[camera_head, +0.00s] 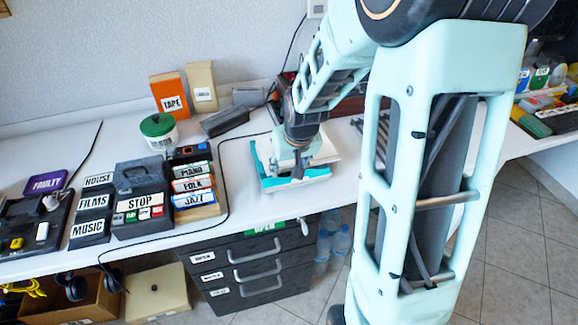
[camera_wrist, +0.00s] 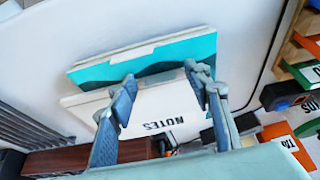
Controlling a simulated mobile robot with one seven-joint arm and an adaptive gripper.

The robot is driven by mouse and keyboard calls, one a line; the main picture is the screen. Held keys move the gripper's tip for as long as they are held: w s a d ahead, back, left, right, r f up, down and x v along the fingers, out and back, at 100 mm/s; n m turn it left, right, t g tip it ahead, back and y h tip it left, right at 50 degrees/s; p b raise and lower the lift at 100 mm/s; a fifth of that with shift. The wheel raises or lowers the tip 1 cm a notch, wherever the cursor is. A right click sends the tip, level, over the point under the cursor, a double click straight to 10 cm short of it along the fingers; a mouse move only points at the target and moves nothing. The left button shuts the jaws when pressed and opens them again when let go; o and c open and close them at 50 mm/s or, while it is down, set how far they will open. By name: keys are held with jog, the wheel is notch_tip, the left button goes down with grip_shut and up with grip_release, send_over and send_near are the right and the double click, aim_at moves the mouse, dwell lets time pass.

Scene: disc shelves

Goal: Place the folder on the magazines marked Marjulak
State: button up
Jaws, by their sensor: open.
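A white item marked NOTES (camera_wrist: 155,112) lies on the white table, and its wide face shows in the wrist view. A teal and white flat item (camera_wrist: 190,50) lies beside or partly under it; in the head view its teal edge (camera_head: 298,181) shows below my gripper. I cannot tell which of these is the folder and which the magazines, and no Marjulak label is readable. My gripper (camera_wrist: 160,85) is open, its two fingers apart over the NOTES item. In the head view my gripper (camera_head: 298,166) points down at the pile, and my arm hides part of the table.
Left of the pile stand boxes labelled PIANO, FOLK and JAZZ (camera_head: 194,185) and a dark STOP case (camera_head: 141,199). A green-lidded tub (camera_head: 158,130) and an orange TAPE box (camera_head: 171,95) stand behind. A dark drawer unit (camera_head: 250,268) is under the table.

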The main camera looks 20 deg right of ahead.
jog(key=p+v, duration=0.3)
jog(key=v, duration=0.9)
jog(key=shift+r, duration=0.15)
